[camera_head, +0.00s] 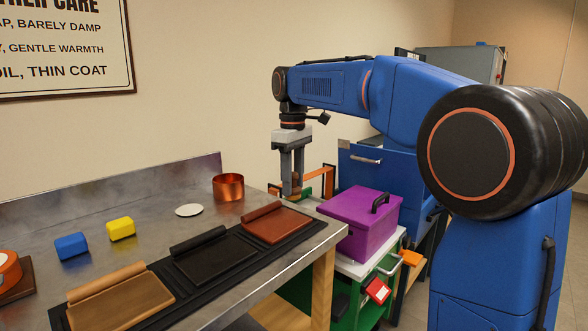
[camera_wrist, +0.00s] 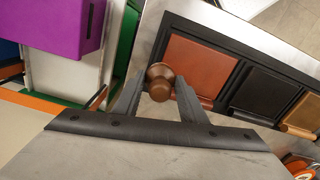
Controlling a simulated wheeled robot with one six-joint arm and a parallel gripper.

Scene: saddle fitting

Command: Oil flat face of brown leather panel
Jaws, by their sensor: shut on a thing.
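Three leather panels lie in a row on a black mat (camera_head: 232,280): a reddish-brown one (camera_head: 281,227), a black one (camera_head: 218,258) and a tan one (camera_head: 118,305). Each has a flat face and a rolled edge at the back. The reddish-brown panel also shows in the wrist view (camera_wrist: 200,66). My gripper (camera_head: 291,188) is shut on a small round brown knob-like piece (camera_wrist: 160,80). It holds the piece past the far right end of the reddish-brown panel, apart from its face. The underside of the piece is hidden.
A copper pot (camera_head: 229,187), a white disc (camera_head: 189,210), a yellow block (camera_head: 121,229) and a blue block (camera_head: 71,246) stand behind the mat. A purple box (camera_head: 350,220) sits on a cart right of the table. An orange round object (camera_head: 8,270) is at far left.

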